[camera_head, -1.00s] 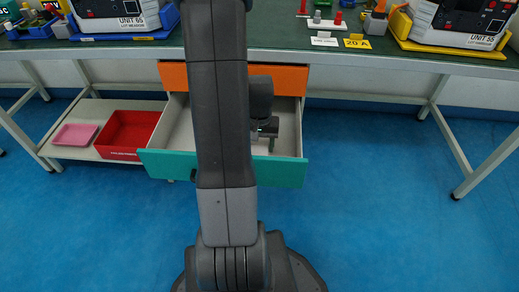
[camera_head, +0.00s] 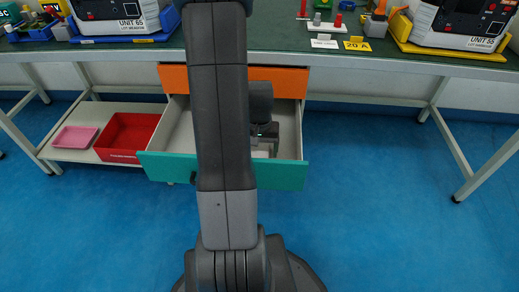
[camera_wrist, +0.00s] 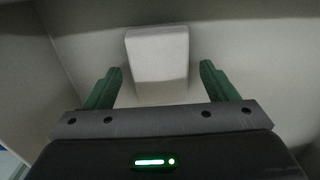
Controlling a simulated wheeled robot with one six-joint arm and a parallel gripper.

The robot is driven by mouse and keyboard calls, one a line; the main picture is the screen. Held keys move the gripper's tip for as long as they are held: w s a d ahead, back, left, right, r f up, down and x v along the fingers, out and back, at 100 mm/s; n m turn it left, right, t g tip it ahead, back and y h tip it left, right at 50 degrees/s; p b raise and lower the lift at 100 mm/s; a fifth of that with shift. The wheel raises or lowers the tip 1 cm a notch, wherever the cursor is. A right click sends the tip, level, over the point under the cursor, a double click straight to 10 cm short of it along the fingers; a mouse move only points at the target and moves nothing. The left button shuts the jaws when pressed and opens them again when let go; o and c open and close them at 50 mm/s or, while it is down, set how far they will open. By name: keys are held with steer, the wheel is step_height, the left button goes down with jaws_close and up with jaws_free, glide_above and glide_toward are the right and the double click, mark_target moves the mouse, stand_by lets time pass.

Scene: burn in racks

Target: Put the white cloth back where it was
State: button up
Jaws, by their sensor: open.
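The white cloth (camera_wrist: 158,55) looks like a folded, block-like white piece in the wrist view, lying on the light drawer floor. A pale patch low in the drawer in the head view (camera_head: 262,153) may be it, mostly hidden by my arm. My gripper (camera_wrist: 160,70) is open, with one green finger on each side of the cloth and a visible gap on both sides. In the head view my gripper (camera_head: 265,132) is down inside the open drawer with the teal front (camera_head: 280,174).
A shut orange drawer (camera_head: 290,80) sits above the open one. A red bin (camera_head: 126,135) and a pink tray (camera_head: 76,137) are on the low shelf at left. The green bench top (camera_head: 280,38) holds units and trays. Blue floor to the right is clear.

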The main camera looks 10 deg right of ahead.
mark_target(259, 152)
step_height(259, 152, up, 12)
steer(key=p, duration=0.3)
steer(key=shift+f, duration=0.15)
stand_by(1.0)
